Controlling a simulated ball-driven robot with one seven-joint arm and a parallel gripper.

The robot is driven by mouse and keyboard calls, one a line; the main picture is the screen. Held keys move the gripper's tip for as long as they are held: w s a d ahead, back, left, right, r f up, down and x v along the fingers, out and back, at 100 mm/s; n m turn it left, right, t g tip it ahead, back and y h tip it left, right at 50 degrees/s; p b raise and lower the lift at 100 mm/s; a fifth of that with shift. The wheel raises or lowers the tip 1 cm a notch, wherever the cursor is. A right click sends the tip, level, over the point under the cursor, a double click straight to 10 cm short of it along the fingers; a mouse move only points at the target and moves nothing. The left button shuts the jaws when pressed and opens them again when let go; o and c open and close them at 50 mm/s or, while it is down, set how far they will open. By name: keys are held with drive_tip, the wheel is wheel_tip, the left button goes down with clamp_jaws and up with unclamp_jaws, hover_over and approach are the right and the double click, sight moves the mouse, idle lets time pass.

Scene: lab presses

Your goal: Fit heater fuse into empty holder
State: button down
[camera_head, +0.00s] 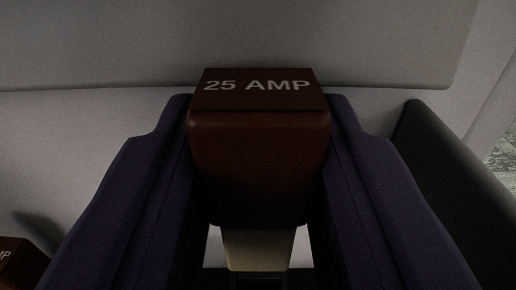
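A dark red-brown block fuse (259,165) marked "25 AMP" on its top face is in the middle of the camera_head view. My gripper (259,185) has its two dark blue fingers on the left and right sides of this fuse, and they appear shut on it. A pale tan part (258,248) shows under the fuse body, with dark slots or prongs below it at the bottom edge. I cannot tell whether the fuse is seated in anything. No empty holder can be made out.
Part of another red-brown block (14,262) with lettering ending in "MP" shows at the lower left edge. A pale grey panel (90,40) spans the back. A dark raised piece (440,170) stands close to the right finger.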

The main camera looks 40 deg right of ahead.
sight(259, 267)
drive_tip(key=shift+w, duration=0.1)
idle(0.3)
wheel_tip(259, 267, down, 6)
drive_tip(key=b, duration=0.4)
drive_tip(key=shift+r, duration=0.25)
drive_tip(key=shift+f, duration=1.7)
idle(1.0)
drive_tip(key=c, duration=0.7)
unclamp_jaws()
